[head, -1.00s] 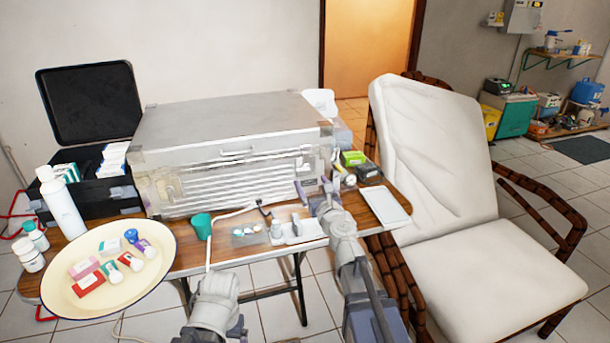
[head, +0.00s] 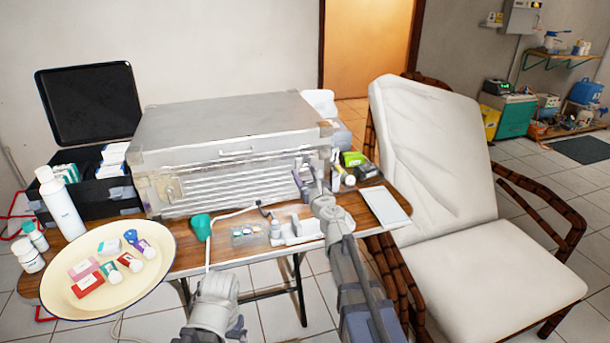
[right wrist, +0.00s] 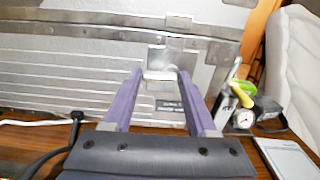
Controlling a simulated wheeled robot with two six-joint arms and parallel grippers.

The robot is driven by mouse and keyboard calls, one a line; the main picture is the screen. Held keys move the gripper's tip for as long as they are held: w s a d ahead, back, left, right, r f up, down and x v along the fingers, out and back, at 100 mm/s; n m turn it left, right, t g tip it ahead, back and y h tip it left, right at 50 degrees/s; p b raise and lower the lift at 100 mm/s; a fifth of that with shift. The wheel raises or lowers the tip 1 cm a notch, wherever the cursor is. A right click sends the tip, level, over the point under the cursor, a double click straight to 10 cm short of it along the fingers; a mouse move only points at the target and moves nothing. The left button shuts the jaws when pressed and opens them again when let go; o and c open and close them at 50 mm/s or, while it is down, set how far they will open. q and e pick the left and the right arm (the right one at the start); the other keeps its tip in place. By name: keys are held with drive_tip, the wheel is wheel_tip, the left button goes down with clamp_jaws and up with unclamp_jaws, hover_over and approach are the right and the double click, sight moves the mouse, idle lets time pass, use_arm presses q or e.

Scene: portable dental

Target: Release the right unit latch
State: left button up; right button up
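The silver case-like unit (head: 225,130) stands closed on the wooden table, with a ribbed front panel. In the right wrist view the right unit latch (right wrist: 161,62) is a small metal plate and tab on the front seam. My right gripper (head: 309,176) is at the right part of the unit's front. In the right wrist view its two purple fingers (right wrist: 162,105) are open and empty, one on each side of the latch's lower tab. I cannot tell whether they touch it.
A green cup (head: 201,227), a white holder (head: 297,230) and a small clear tray (head: 247,235) lie before the unit. A cream tray (head: 70,265) is at left. A white tablet (head: 384,206) and a gauge (right wrist: 243,120) are at right, beside the chair (head: 460,190).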

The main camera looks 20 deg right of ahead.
drive_tip(key=c, duration=0.8)
drive_tip(key=shift+d+f+n+b, duration=0.2)
drive_tip(key=shift+f+n+b, duration=0.1)
drive_tip(key=shift+n, duration=2.65)
drive_tip(key=shift+d+f+n+b, duration=0.2)
drive_tip(key=shift+f+n+b, duration=0.1)
drive_tip(key=shift+n, duration=2.6)
drive_tip(key=shift+d+f+n+b, duration=0.2)
drive_tip(key=shift+f+n+b, duration=0.1)
drive_tip(key=shift+n, duration=2.65)
drive_tip(key=o, duration=1.4)
drive_tip(key=shift+c, duration=0.2)
